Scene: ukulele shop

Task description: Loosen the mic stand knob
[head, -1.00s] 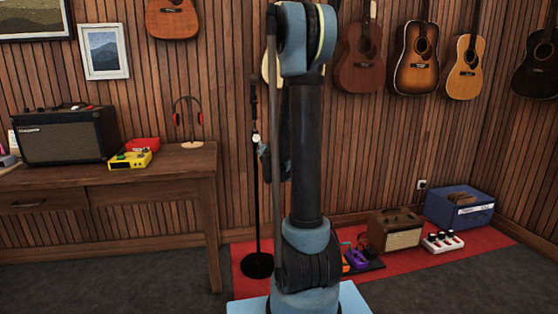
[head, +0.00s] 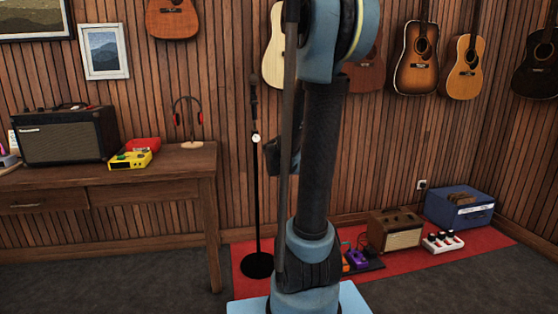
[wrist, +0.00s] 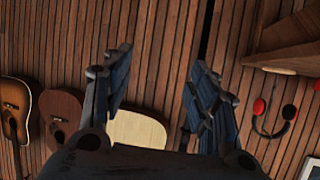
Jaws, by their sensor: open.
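The mic stand (head: 256,200) stands upright in front of the wood wall in the head view, with a round base on the floor. Its small pale knob (head: 255,138) sits partway up the pole. My gripper (wrist: 162,58) is open and empty in the wrist view, its two fingers well apart. A thin dark pole (wrist: 206,30), seemingly the stand, runs behind the right finger there; I cannot make out the knob in that view. In the head view my gripper is mostly hidden behind my arm, to the right of the pole and apart from it in the picture.
A wooden table (head: 190,160) with an amplifier (head: 66,135), a yellow device (head: 131,160) and headphones (head: 188,120) stands left of the stand. Guitars hang on the wall. A red mat (head: 470,243) holds small amps and pedals to the right.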

